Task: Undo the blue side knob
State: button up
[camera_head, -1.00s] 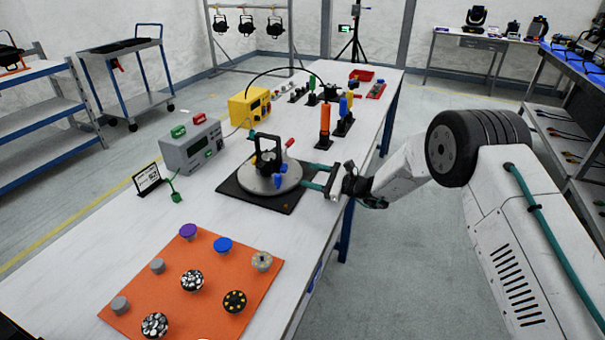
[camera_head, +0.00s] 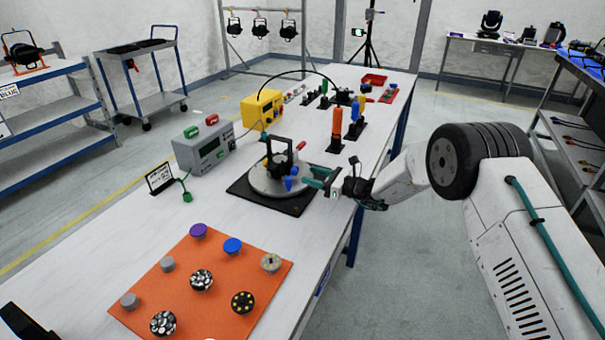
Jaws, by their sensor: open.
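The blue side knob (camera_head: 290,184) sticks out from the near right side of the black fixture (camera_head: 281,158). The fixture stands on a round grey turntable (camera_head: 265,185) on a black mat (camera_head: 240,193). A red knob or handle (camera_head: 300,146) shows on the fixture's far right side. My gripper (camera_head: 308,178), with teal fingers, comes in from the right at about the blue knob's height. It is open, with its fingertips just right of the knob. I cannot tell whether they touch it.
A grey box (camera_head: 205,146) with a display and a yellow box (camera_head: 262,108) stand behind left. Orange (camera_head: 336,128) and green upright parts stand behind. An orange mat (camera_head: 255,270) with several round pieces lies at the front. White table is clear between them.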

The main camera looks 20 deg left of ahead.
aim_at(297, 171)
jog(key=shift+w+a, duration=0.2)
jog(key=shift+a, duration=2)
jog(key=c, duration=1)
jog(key=shift+n, duration=2.4)
jog(key=o, duration=1)
jog(key=shift+s+d, duration=0.2)
jog(key=shift+d, duration=1.75)
jog(key=shift+s+d, duration=0.15)
jog(key=shift+d, duration=1.8)
